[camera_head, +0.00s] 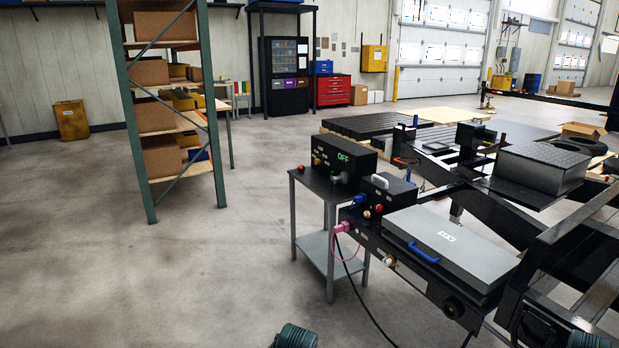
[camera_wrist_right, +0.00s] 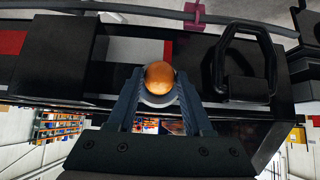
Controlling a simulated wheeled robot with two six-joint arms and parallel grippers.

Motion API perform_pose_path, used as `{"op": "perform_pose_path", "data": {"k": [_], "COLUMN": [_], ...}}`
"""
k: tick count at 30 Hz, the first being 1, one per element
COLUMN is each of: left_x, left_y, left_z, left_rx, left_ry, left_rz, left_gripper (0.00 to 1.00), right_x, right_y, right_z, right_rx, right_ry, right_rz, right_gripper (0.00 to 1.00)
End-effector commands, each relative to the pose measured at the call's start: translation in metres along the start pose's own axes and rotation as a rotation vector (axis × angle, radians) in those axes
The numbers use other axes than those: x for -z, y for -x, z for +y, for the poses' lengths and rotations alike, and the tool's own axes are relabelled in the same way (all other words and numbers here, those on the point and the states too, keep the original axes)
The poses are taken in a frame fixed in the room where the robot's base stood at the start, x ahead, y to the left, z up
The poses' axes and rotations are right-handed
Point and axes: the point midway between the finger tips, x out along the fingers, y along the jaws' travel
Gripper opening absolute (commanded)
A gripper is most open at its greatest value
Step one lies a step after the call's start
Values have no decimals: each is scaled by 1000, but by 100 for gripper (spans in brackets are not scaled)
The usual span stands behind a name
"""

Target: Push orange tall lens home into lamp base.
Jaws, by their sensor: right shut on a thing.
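In the right wrist view, the orange lens (camera_wrist_right: 159,76) has a rounded, glossy end facing the camera. My right gripper (camera_wrist_right: 159,84) has its two fingers closed on either side of it. A pale rim shows just below the lens, between the fingers. The lens is in front of a dark housing (camera_wrist_right: 120,50). The lamp base cannot be made out clearly, and I cannot tell how deep the lens sits. My left gripper is not in view; only teal arm parts show along the bottom of the head view.
A black handle-shaped bracket (camera_wrist_right: 243,65) stands close right of the right fingers. In the head view, a silver case with a blue handle (camera_head: 450,240) lies on the black trailer frame. A small cart (camera_head: 310,180) stands beside it, with a pink plug (camera_head: 342,227) nearby.

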Motion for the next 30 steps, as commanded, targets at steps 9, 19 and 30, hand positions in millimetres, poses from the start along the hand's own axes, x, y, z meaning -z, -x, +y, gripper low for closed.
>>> {"op": "perform_pose_path", "data": {"k": [9, 19, 30], "left_x": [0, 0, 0], "left_y": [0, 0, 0], "left_z": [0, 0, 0], "left_rx": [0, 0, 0], "left_ry": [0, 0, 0], "left_rz": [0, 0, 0], "left_gripper": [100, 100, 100], "right_x": [4, 5, 5], "right_y": [-4, -5, -5], "right_z": [0, 0, 0], "right_rx": [0, 0, 0], "right_ry": [0, 0, 0], "right_rz": [0, 0, 0], "right_gripper": [0, 70, 86]}}
